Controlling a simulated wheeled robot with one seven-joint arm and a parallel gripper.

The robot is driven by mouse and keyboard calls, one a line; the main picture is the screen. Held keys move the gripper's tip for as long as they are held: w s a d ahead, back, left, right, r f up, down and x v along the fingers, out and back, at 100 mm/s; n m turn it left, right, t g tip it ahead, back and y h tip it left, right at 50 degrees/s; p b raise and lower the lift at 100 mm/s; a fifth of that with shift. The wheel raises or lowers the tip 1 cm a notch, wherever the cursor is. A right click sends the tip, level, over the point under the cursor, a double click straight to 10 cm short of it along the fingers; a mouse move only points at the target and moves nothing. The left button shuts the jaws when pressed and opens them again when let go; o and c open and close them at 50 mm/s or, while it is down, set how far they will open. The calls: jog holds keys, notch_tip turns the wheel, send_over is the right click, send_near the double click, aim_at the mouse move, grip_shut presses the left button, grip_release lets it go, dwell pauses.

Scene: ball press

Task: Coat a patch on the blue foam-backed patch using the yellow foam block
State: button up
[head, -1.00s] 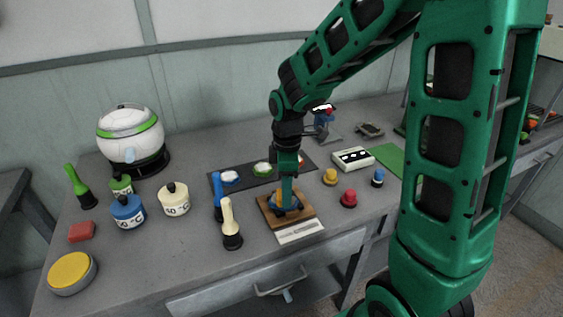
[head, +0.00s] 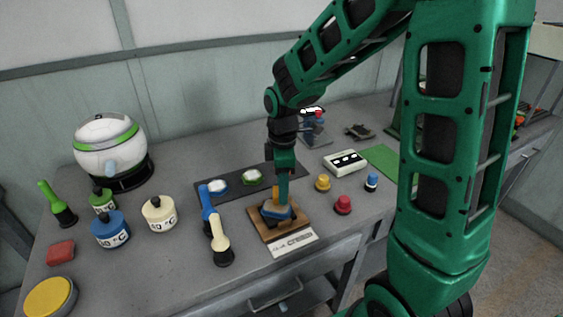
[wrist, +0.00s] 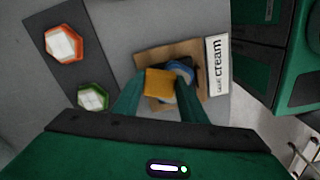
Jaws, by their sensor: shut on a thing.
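My gripper (wrist: 160,95) is shut on the yellow foam block (wrist: 160,84), which also shows beside a finger in the head view (head: 276,193). It holds the block over a wooden board (head: 262,227). A blue item (wrist: 183,70) lies on the board, partly hidden by the block and fingers; I cannot tell whether the block touches it. A white label reading "cream" (wrist: 217,65) is at the board's edge.
The mat also holds a green-rimmed patch (head: 252,177) and an orange-rimmed one (wrist: 64,44). Blue (head: 206,196) and cream (head: 220,243) handled tools stand left of the board. Yellow (head: 322,183), red (head: 343,205) and blue (head: 371,182) knobs stand to its right.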

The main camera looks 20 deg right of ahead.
jog(key=shift+s+a+r, duration=0.1)
jog(key=shift+a+r, duration=0.05)
jog(key=shift+r, duration=0.5)
jog(key=shift+s+a+r, duration=0.1)
jog(key=shift+a+r, duration=0.05)
jog(key=shift+r, duration=0.45)
jog(key=shift+w+d+r, duration=0.15)
jog(key=shift+w+r, duration=0.05)
jog(key=shift+r, duration=0.1)
jog(key=shift+s+d+r, duration=0.1)
jog(key=shift+r, duration=1.1)
jog(key=shift+d+r, duration=0.1)
jog(key=shift+r, duration=1.05)
